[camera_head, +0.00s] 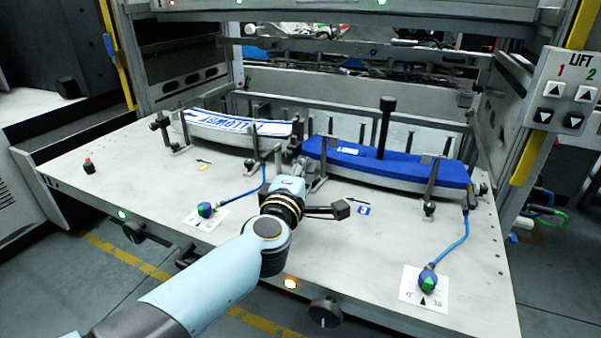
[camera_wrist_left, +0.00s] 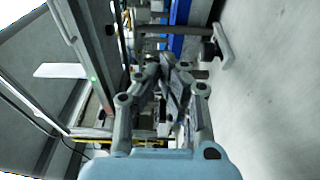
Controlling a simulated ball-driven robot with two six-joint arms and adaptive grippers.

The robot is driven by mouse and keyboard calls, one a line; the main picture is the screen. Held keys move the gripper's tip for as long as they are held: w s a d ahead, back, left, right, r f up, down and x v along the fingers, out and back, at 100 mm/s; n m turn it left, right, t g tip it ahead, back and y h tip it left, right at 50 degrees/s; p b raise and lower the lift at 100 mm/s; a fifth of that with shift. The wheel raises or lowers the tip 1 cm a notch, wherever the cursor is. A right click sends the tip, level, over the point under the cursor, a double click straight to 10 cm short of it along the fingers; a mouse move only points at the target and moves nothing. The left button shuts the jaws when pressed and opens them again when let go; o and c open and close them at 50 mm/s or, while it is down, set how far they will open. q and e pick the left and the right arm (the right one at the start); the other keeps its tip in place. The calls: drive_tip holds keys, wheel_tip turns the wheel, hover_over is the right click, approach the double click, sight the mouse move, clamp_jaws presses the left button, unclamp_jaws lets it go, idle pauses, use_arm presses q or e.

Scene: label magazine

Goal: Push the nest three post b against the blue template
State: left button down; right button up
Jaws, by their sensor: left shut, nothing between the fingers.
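The blue template (camera_head: 390,166) lies on a long curved light-grey nest at the right of the table, and its blue edge shows in the left wrist view (camera_wrist_left: 179,28). Several upright metal posts stand around it; no lettering tells which is post b. One post (camera_head: 322,160) stands at the front near the template's left end. My left gripper (camera_head: 303,168) is low near that left end, beside this post. Its fingers (camera_wrist_left: 173,82) are shut and empty. I cannot tell whether they touch the post. My right gripper is in neither view.
A dark-ended lever (camera_head: 326,212) lies right of my left wrist, by a blue "3" label (camera_head: 363,210). A white lettered template (camera_head: 235,127) rests on the left nest. Blue cables and green-blue knobs lie on the table.

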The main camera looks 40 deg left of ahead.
use_arm(q)
drive_tip(key=x, duration=0.5)
drive_tip(key=shift+w+a+b, duration=0.15)
drive_tip(key=shift+w+b, duration=0.05)
drive_tip(key=shift+b, duration=0.1)
drive_tip(key=shift+w+r+p, duration=0.1)
drive_tip(key=shift+w+p, duration=0.2)
drive_tip(key=shift+w, duration=0.1)
drive_tip(key=shift+d, duration=0.2)
